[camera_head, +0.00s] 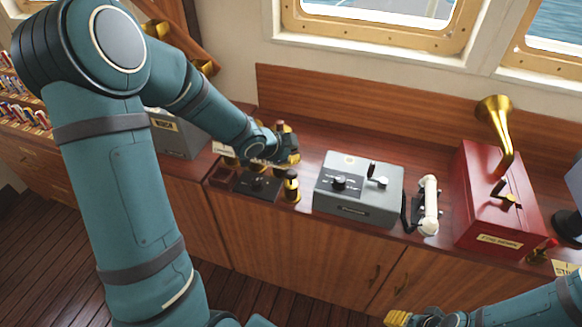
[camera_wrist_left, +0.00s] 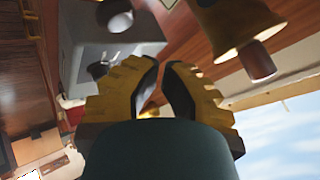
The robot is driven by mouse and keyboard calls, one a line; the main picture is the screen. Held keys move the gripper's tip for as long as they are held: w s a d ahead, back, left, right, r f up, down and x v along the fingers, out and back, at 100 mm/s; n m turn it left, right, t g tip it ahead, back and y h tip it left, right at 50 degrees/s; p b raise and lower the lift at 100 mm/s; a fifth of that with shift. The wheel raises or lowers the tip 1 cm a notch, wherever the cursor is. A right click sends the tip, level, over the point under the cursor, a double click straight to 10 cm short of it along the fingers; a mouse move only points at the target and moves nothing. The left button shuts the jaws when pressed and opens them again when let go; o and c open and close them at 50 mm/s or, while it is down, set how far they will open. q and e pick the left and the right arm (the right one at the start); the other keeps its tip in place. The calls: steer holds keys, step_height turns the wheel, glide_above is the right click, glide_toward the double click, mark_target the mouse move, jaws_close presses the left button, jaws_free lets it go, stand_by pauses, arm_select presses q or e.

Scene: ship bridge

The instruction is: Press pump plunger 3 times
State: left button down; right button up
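I cannot tell for certain which part is the pump plunger. A red box with a plate that seems to read "FOG HORN" (camera_head: 495,205) stands at the right of the counter, with a brass horn (camera_head: 499,125) on top. A red-topped knob (camera_head: 541,250) is at its front right corner. My left gripper (camera_head: 290,153) is over the counter, left of the grey control box and far from the red box. My right gripper (camera_head: 398,319) is low at the bottom edge, partly cut off.
A grey box with levers (camera_head: 358,190) and a white handset (camera_head: 429,205) stand between my left gripper and the red box. A black and brass item (camera_head: 291,186) is just below the gripper. The left wrist view shows a brass bell-shaped piece (camera_wrist_left: 232,25) close by.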

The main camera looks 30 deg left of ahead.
arm_select(q)
steer(key=shift+r+p, duration=1.15)
steer(key=shift+r, duration=0.35)
steer(key=shift+f, duration=0.1)
